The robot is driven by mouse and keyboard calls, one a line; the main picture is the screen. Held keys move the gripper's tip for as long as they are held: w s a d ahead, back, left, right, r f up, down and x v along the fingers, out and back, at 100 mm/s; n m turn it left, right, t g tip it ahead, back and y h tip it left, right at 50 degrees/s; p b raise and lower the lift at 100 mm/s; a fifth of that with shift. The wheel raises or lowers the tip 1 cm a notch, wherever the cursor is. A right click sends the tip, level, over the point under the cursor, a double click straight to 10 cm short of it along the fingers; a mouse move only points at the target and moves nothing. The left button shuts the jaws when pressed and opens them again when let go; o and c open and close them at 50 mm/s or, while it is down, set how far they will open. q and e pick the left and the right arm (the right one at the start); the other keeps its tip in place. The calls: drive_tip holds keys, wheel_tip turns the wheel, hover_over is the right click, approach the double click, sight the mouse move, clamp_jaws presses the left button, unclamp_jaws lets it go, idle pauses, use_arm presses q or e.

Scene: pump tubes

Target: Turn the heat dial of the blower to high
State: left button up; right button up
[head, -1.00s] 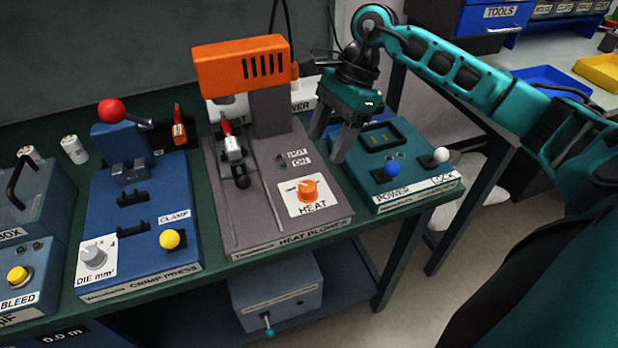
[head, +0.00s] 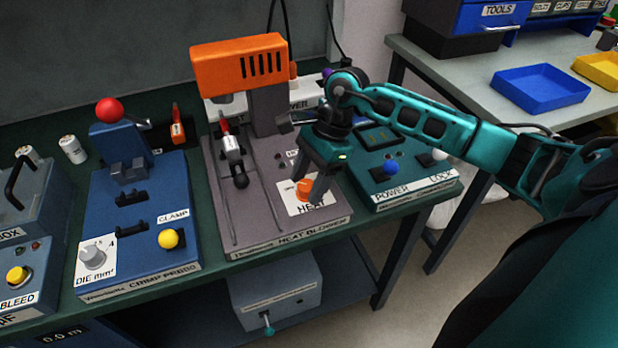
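The heat blower (head: 270,205) is a grey-brown plate with an orange blower head (head: 238,64) on a post. Its orange heat dial (head: 303,188) sits on a white patch marked HEAT near the front right corner. My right gripper (head: 306,190) points down over the dial with a finger on either side of it. The fingers are apart, but I cannot tell whether they grip the dial or only straddle it. They hide part of the dial and its scale, so its setting cannot be read. My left gripper is out of view.
The blue crimp press (head: 185,215) with a red-knobbed lever stands to the left. The teal power and lock box (head: 415,193), with blue and white knobs, is close on the right. A small clamp (head: 233,160) stands on the blower plate left of the dial.

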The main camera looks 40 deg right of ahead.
drive_tip(key=c, duration=0.9)
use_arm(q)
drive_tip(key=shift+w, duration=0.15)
